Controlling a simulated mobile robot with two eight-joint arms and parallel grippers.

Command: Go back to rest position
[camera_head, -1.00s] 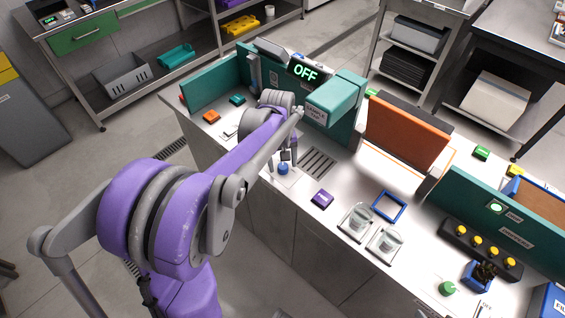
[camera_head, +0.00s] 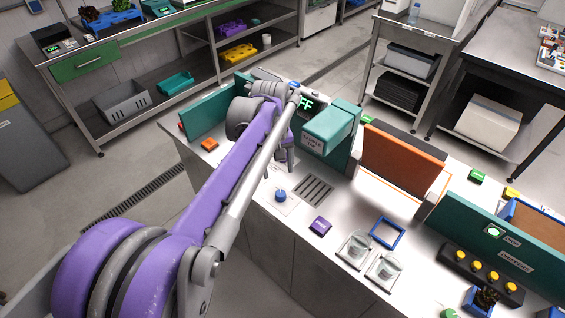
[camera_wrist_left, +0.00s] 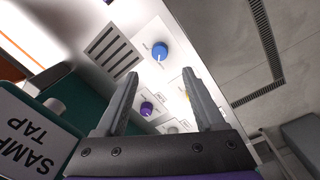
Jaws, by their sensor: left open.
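My left gripper (camera_wrist_left: 160,76) is open and empty, with nothing between its jaws. In the head view my purple and grey left arm reaches from the lower left over the bench, and the gripper (camera_head: 290,158) hangs small and partly hidden beyond the forearm. It is above and behind the blue knob (camera_head: 280,195), clear of it. My right gripper is out of view.
The teal sample tap housing (camera_head: 328,128) stands close right of my gripper. The display behind it is partly covered by my arm. A slotted drain (camera_head: 314,192), purple block (camera_head: 320,226), blue frame (camera_head: 387,232) and two glass beakers are on the bench.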

